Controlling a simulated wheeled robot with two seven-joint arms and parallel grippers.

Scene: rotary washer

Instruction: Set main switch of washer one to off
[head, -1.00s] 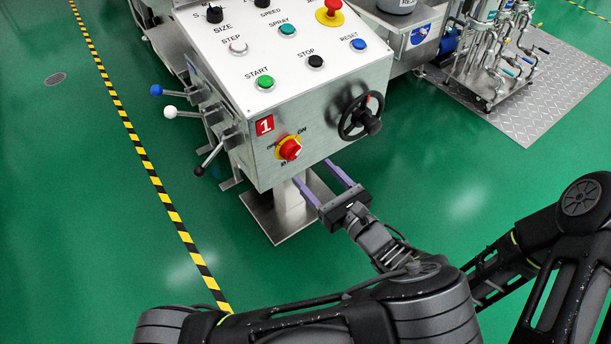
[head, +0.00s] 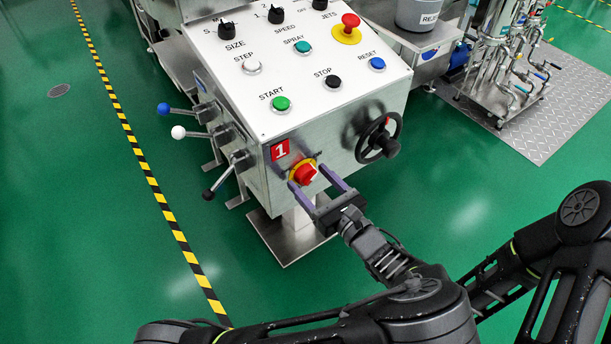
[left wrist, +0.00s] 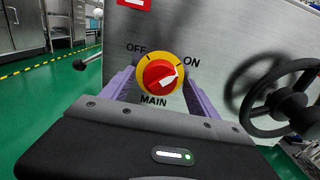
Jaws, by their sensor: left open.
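The main switch is a red rotary knob (head: 305,174) on a yellow plate, on the front panel of the washer box marked 1 (head: 280,150). My right gripper is out of view.
A black handwheel (head: 378,138) sticks out right of the switch. Levers with blue, white and black (head: 208,194) knobs project from the box's left side. Buttons and a red emergency stop (head: 350,22) are on top. Green floor is clear at the left.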

